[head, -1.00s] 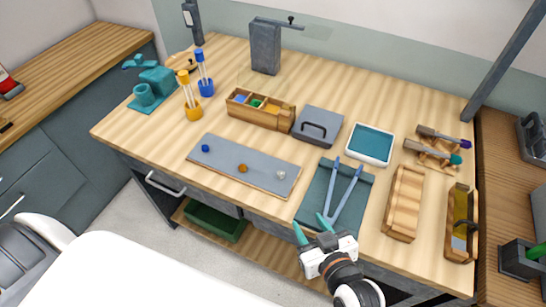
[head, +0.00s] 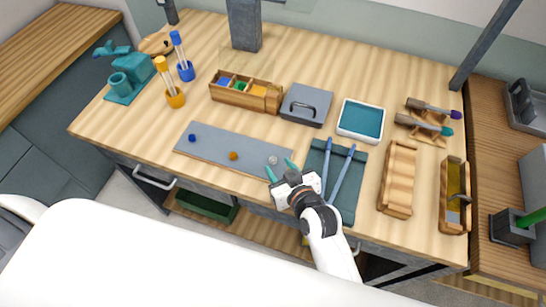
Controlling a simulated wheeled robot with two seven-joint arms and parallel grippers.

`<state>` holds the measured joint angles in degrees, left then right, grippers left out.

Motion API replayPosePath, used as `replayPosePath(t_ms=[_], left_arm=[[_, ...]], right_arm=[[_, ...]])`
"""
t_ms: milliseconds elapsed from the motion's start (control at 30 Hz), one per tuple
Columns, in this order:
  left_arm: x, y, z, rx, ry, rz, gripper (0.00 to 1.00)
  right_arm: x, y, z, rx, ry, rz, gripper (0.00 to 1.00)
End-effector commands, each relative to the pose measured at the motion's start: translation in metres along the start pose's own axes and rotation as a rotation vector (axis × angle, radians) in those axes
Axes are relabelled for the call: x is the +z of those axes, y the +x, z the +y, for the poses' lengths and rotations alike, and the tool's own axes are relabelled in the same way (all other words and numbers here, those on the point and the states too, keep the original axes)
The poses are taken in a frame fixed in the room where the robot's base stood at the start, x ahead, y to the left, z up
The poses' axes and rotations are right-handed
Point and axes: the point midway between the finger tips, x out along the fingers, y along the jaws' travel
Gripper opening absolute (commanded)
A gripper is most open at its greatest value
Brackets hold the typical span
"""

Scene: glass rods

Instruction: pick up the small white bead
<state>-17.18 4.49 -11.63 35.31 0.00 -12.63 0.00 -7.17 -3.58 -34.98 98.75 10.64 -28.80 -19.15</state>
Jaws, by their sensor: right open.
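The small white bead (head: 273,160) sits near the right end of the grey mat (head: 215,153) on the workbench. An orange bead (head: 233,156) lies near the mat's middle and a blue bead (head: 192,138) near its left end. My right gripper (head: 280,170) is open and empty, with its teal fingertips close to the white bead on its near right side. I cannot tell whether a finger touches the bead. My left gripper is not in view.
Blue tongs (head: 341,176) lie on a dark teal mat (head: 317,157) right of my gripper. Behind the beads stand a wooden compartment box (head: 230,98) and a grey handled lid (head: 306,105). A white tray (head: 361,119) and wooden racks stand right. Rods in blue and orange holders stand left.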

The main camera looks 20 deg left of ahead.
Motion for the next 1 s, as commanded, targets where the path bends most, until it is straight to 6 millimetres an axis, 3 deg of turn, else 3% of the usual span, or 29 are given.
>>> replayPosePath(t_ms=[200,500,800,1000], left_arm=[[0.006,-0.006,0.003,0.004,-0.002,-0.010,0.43],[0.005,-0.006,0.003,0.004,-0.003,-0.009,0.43],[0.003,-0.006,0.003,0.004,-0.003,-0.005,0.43],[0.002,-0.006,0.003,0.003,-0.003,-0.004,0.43]], right_arm=[[0.003,0.028,-0.001,-0.001,0.001,-0.001,0.44],[0.002,0.033,-0.001,-0.001,0.001,0.000,0.44],[0.002,0.033,-0.001,-0.001,0.000,0.000,0.00],[0.002,0.033,-0.001,-0.001,0.000,0.000,0.00]])
